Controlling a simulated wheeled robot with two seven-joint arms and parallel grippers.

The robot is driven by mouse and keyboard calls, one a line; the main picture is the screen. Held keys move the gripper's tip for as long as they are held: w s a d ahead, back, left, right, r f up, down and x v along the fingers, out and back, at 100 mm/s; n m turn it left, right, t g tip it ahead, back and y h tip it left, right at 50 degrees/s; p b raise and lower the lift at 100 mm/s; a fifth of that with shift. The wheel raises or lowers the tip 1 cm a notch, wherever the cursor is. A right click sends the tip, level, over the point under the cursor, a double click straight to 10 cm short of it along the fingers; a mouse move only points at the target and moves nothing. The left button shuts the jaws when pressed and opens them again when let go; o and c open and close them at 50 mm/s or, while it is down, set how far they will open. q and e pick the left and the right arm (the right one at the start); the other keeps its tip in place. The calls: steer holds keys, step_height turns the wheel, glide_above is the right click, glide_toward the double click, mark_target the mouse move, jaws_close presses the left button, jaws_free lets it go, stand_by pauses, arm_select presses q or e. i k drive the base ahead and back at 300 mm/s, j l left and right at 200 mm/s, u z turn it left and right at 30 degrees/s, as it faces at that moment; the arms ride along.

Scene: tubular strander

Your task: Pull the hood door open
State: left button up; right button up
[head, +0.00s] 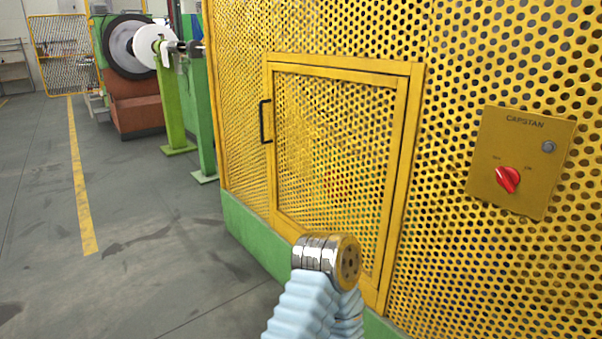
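The hood door (335,150) is a yellow perforated panel in a yellow frame, set into a larger yellow perforated guard. It looks shut, flush in its frame. Its black bar handle (265,121) stands upright on the left edge. One of my arms, in a light blue ribbed sleeve with a metal joint, rises at the bottom centre and covers part of the door's lower frame. Neither of my grippers shows, and nothing of mine is seen touching the handle.
A capstan panel (525,160) with a red knob (508,179) is on the guard at right. A green base strip (250,238) runs below the guard. Green posts (197,110) and a reel (128,45) stand at back left. The grey floor (140,230) at left is clear.

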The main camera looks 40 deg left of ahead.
mark_target(389, 82)
steer(key=u, duration=1.4)
steer(key=i+j+z, duration=0.1)
steer(key=i+j, duration=0.05)
steer(key=j, duration=0.05)
